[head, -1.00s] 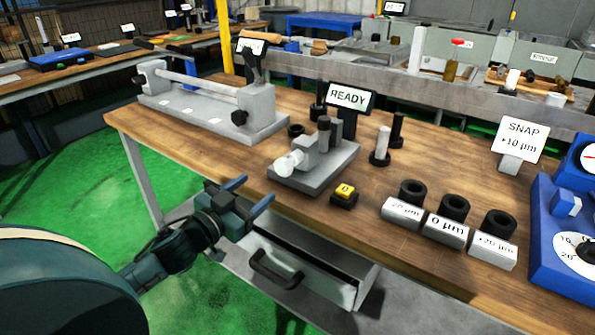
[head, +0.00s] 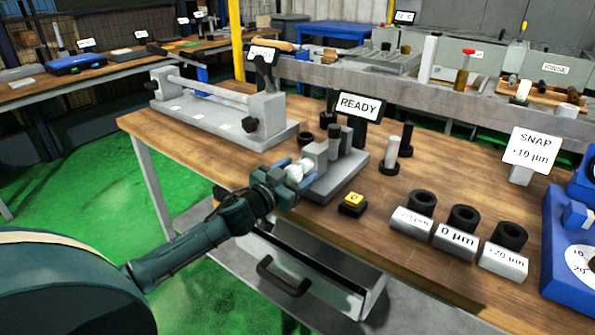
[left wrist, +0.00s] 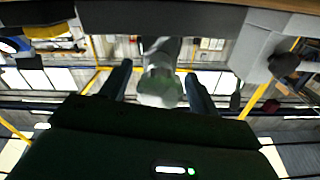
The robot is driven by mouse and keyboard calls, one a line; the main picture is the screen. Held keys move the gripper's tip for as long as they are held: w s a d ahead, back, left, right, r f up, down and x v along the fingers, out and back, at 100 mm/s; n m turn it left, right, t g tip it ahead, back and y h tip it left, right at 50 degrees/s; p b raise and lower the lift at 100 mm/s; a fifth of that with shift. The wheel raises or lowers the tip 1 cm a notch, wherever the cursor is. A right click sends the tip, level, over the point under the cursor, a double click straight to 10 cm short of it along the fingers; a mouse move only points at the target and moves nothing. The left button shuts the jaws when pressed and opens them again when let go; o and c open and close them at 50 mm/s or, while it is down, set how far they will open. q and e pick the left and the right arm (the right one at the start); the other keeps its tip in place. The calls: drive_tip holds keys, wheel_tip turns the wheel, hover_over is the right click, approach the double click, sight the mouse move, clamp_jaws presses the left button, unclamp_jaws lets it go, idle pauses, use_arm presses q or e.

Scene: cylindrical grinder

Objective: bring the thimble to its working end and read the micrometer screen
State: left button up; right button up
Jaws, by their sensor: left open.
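The micrometer (head: 338,170) stands on a grey base near the front edge of the wooden bench. Its screen (head: 359,105) reads READY. The pale thimble (head: 296,173) is at its left end, partly hidden by my gripper in the head view. My left gripper (head: 293,172) is open, with its blue fingers on either side of the thimble. In the left wrist view the thimble (left wrist: 161,88) lies between the two fingers, with gaps seen at both sides. My right gripper is not in view.
A yellow button (head: 353,200) sits right of the micrometer. Labelled blocks with black rings (head: 456,235) stand further right, near a SNAP +10 µm sign (head: 531,150). A long grey fixture (head: 218,110) stands behind left. A drawer (head: 310,270) is below the bench.

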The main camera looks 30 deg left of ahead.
use_arm(q)
drive_tip(key=shift+w, duration=0.3)
drive_tip(key=shift+c, duration=0.2)
drive_tip(key=c, duration=0.9)
drive_tip(key=shift+c, duration=0.2)
